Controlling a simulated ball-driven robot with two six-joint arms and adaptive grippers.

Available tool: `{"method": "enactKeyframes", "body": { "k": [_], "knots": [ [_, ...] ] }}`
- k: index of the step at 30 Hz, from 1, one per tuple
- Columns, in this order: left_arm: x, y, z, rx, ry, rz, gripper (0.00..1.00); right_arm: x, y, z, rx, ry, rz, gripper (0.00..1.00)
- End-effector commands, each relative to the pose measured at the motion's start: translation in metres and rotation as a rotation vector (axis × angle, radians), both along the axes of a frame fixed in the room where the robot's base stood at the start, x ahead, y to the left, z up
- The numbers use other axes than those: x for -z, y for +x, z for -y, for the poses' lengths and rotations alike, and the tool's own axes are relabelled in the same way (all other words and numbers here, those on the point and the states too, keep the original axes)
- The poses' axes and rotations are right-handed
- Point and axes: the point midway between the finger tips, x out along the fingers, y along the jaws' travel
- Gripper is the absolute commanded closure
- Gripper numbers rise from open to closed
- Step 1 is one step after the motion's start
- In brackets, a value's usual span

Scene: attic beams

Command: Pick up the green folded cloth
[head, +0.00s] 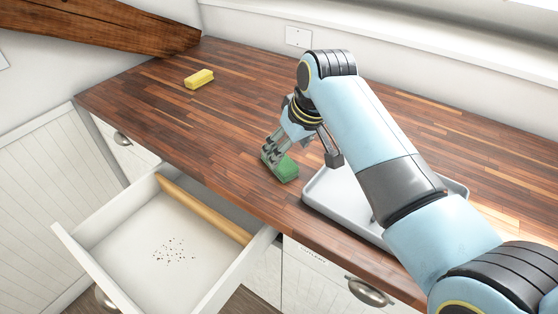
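The green folded cloth (285,171) lies on the wooden countertop near its front edge, just left of a grey tray. My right arm reaches in from the right, and my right gripper (271,155) points down at the cloth's far left end. Its fingers overlap that end in the picture and hide part of it. I cannot tell whether they are closed on the cloth or only beside it. My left gripper is not in view.
The grey tray (312,195) sits on the countertop (235,120), partly hidden by my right arm. A yellow block-like item (199,79) lies at the back left. The counter's left middle is clear.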

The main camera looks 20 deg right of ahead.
Motion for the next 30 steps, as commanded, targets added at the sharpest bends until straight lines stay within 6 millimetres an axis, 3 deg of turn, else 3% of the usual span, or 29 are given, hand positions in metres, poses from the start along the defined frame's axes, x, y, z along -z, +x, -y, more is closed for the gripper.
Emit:
{"method": "enactKeyframes", "body": {
  "k": [5, 12, 21, 30],
  "knots": [
    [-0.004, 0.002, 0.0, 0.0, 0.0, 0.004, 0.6, 0.014, 0.006, -0.002, 0.0, -0.001, -0.002, 0.3],
    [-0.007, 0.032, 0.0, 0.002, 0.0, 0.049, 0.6, 0.046, 0.017, -0.007, 0.0, 0.0, -0.001, 0.3],
    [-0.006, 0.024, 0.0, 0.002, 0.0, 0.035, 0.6, 0.051, 0.019, -0.007, 0.001, 0.0, 0.002, 0.3],
    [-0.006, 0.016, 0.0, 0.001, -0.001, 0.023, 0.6, 0.051, 0.019, -0.007, 0.001, 0.0, 0.001, 0.69]
  ]
}}
